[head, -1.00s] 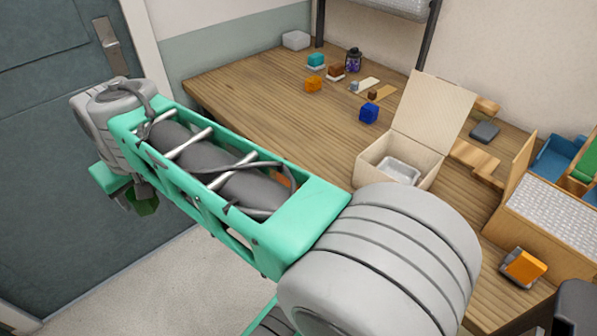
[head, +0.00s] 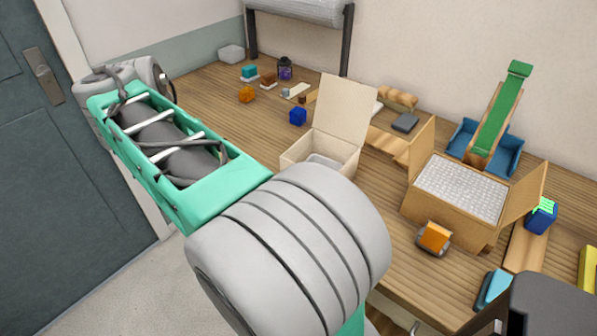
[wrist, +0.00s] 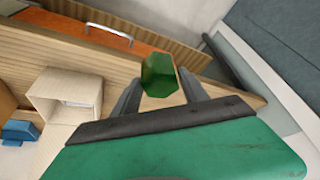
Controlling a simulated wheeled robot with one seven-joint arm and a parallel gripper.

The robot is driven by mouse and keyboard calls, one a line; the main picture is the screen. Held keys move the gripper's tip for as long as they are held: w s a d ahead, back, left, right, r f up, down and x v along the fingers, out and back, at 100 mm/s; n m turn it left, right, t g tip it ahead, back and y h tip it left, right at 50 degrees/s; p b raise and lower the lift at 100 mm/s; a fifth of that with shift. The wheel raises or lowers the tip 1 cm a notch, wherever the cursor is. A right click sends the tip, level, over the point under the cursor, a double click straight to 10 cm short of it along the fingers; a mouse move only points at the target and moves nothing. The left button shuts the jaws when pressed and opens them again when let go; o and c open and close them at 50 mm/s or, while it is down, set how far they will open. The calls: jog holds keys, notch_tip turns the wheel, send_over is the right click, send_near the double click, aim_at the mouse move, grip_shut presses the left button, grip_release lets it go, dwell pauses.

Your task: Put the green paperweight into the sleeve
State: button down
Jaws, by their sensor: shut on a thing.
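The green paperweight (wrist: 158,72) is a dark green faceted block. In the wrist view my gripper (wrist: 161,84) is shut on it, one grey finger on each side. It is held up, with the wooden table beyond it. In the head view my arm reaches to the left, and the gripper and paperweight are hidden behind it. Nothing in view is plainly a sleeve. An open cream box (head: 342,112) with a raised lid stands mid-table; it also shows in the wrist view (wrist: 47,92).
A green ramp (head: 498,118) rises from a blue tray (head: 508,162) at the back right. An orange block (head: 434,237) sits before the padded box. A blue block (head: 298,117) and several small items lie on the left of the table. A roll rack (head: 300,10) stands behind.

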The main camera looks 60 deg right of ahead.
jog(key=s+d+r+m+g+p, duration=0.1)
jog(key=s+d+r+m+g, duration=0.15)
jog(key=s+d+m, duration=0.35)
jog(key=s+d+r+m+g+p, duration=0.1)
jog(key=s+d+r+m+g, duration=0.2)
jog(key=s+m, duration=0.5)
jog(key=shift+y, duration=0.3)
jog(key=s+d+f+b, duration=0.1)
jog(key=d+f, duration=0.2)
jog(key=d, duration=0.1)
jog(key=s+d+f+b, duration=0.2)
jog(key=d+f, duration=0.2)
jog(key=s+d+f+b, duration=0.2)
jog(key=d+f, duration=0.2)
jog(key=d, duration=0.1)
jog(key=shift+d, duration=0.1)
jog(key=f, duration=0.1)
jog(key=f+b, duration=0.1)
jog(key=f, duration=0.1)
jog(key=shift+s+d+t, duration=0.1)
jog(key=shift+d+t, duration=0.1)
jog(key=shift+t, duration=0.05)
jog(key=shift+f, duration=0.15)
jog(key=shift+f+b, duration=0.35)
jog(key=c, duration=0.9)
grip_release()
